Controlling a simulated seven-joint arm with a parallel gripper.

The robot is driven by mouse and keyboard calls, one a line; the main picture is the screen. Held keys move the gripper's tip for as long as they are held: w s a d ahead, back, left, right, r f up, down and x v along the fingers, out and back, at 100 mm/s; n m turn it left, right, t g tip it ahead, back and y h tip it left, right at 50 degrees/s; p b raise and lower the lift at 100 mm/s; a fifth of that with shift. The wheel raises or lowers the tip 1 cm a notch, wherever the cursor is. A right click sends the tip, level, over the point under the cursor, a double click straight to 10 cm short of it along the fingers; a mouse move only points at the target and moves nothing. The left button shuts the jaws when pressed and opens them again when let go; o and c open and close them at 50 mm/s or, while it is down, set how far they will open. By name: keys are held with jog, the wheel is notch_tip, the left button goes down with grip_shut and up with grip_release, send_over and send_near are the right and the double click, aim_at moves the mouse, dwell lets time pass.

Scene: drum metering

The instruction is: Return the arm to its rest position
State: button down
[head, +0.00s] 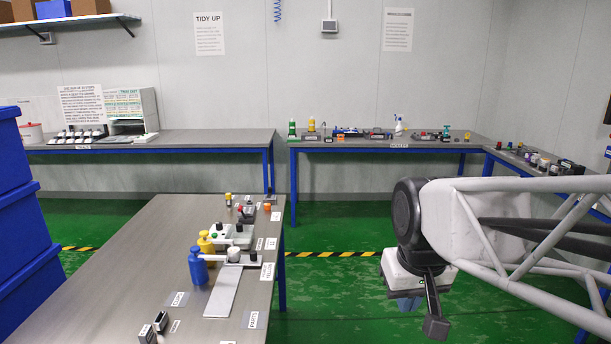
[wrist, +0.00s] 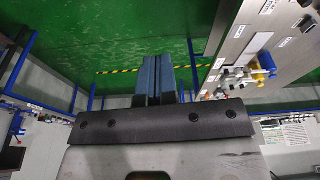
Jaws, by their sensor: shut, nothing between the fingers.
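My arm reaches in from the right side of the head view. My gripper (head: 408,304) hangs below its wrist over the green floor, to the right of the near table. In the wrist view my gripper (wrist: 158,62) shows its two blue fingers side by side, shut with nothing between them. It is well apart from the near grey table (head: 130,270) and touches nothing.
A blue bottle (head: 198,268), a yellow bottle (head: 206,243) and a pale plate (head: 224,292) are on the near table. Blue crates (head: 25,240) are stacked at the left. Benches with several items line the back wall. Green floor (head: 330,290) is clear around my gripper.

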jog(key=s+d+f+m, duration=0.1)
jog(key=s+f, duration=0.3)
jog(key=s, duration=0.4)
jog(key=shift+s+d+f, duration=0.2)
jog(key=shift+s+d, duration=0.1)
jog(key=shift+d, duration=0.35)
